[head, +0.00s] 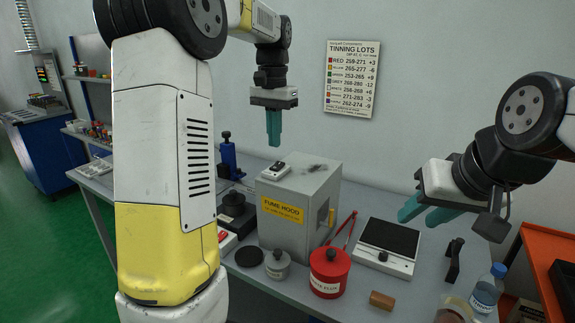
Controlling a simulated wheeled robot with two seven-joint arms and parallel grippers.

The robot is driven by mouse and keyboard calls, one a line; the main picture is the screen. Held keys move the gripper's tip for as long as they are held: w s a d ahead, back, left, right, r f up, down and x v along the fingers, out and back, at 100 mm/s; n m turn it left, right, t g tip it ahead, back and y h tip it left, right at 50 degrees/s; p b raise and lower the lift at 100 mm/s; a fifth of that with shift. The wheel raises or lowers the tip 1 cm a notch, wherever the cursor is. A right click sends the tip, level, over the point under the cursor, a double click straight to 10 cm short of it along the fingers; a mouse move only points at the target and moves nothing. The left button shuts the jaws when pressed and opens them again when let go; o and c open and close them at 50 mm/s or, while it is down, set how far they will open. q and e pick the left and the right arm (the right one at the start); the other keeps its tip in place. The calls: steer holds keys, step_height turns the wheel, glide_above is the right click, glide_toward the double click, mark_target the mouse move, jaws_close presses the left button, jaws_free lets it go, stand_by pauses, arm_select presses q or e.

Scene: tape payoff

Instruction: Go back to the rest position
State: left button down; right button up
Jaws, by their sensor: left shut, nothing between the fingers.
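My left gripper (273,142) hangs with its teal fingers pointing down, above and behind the grey fume hood box (287,217). Its fingers are together with nothing between them. My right gripper (416,220) is at the right, above the back right of the bench, with its teal fingers pointing left and down. Its two fingertips show apart, with nothing seen between them. My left arm's white and yellow link fills the left foreground and hides part of the bench.
A red flux pot (328,275), a grey lidded pot (277,264), a scale with a black top (388,240), a brown block (382,300) and a bottle (487,291) stand on the bench. An orange shelf (545,262) is at right. The air around both grippers looks clear.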

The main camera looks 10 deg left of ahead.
arm_select(q)
steer(key=shift+r, duration=0.6)
steer(key=s+d+f+n+t+h, duration=0.1)
steer(key=s+f+t, duration=0.1)
steer(key=s, duration=1)
steer(key=s+d+f+n+t+h, duration=0.1)
steer(key=s+t, duration=0.3)
steer(key=s, duration=0.8)
steer(key=shift+s+f+n, duration=0.15)
steer(key=shift+f+n, duration=0.5)
steer(key=shift+n, duration=0.05)
steer(key=shift+d, duration=0.1)
